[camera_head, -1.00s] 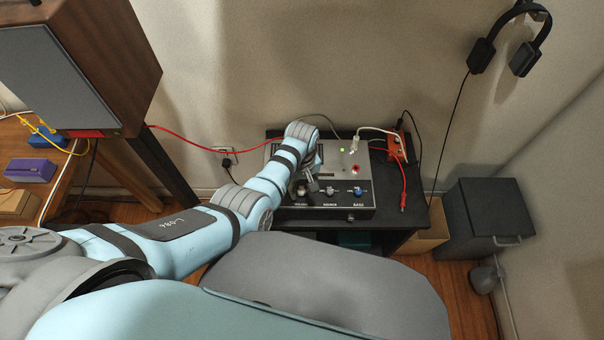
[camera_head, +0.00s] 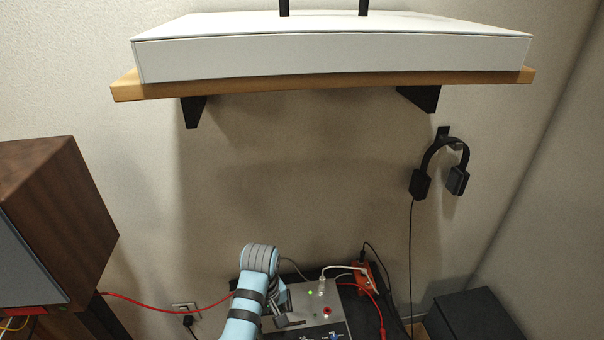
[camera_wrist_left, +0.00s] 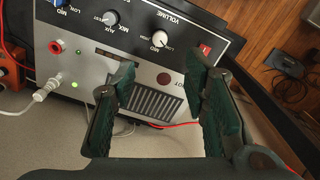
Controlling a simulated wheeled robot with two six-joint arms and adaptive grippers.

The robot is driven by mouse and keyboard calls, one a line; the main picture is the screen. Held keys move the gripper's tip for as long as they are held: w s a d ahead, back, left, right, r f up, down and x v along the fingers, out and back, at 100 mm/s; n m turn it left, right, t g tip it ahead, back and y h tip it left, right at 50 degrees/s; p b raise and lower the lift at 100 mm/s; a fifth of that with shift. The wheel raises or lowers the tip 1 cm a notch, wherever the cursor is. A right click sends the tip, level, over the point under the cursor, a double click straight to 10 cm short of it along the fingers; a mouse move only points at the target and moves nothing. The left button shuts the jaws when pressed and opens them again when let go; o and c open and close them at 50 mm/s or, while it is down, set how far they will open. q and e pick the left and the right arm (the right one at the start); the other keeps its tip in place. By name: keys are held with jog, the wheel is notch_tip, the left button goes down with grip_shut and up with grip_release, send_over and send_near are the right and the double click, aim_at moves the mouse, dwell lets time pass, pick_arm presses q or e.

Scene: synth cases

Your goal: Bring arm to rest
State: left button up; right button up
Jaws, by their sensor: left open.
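My left arm reaches in from the bottom in the head view. My left gripper (camera_head: 285,312) is small there, above the left part of a grey control box (camera_head: 318,302). In the left wrist view the two green-padded fingers (camera_wrist_left: 160,72) are spread apart with nothing between them. Behind them lies the silver top (camera_wrist_left: 85,62) of the box, with a slotted grille (camera_wrist_left: 155,103) and a black panel of knobs. I see no finger clearly touching the box. My right gripper is not in view.
A wooden shelf (camera_head: 300,87) with a white case (camera_head: 335,55) spans the wall above. A brown speaker cabinet (camera_head: 60,200) stands at left. Headphones (camera_head: 440,165) hang at right. An orange unit (camera_head: 364,274) with cables sits beside the box. The wall between is clear.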

pick_arm(q)
jog(key=s+a+f+m+t, duration=0.25)
jog(key=s+a+f, duration=0.35)
jog(key=s+a, duration=0.4)
jog(key=s+a+r+m+t+y, duration=0.1)
jog(key=s+r+m, duration=0.2)
jog(key=s, duration=0.4)
jog(key=s+a+r+m, duration=0.2)
jog(key=s+m, duration=0.1)
jog(key=s, duration=0.4)
notch_tip(320, 180, down, 19)
jog(key=s+a+g, duration=0.1)
jog(key=s+a, duration=0.1)
jog(key=s+f+g, duration=0.1)
jog(key=s+f, duration=1.1)
jog(key=s, duration=0.1)
jog(key=shift+s+f, duration=0.2)
jog(key=shift+s, duration=0.15)
jog(key=shift+n, duration=0.25)
jog(key=shift+c, duration=0.2)
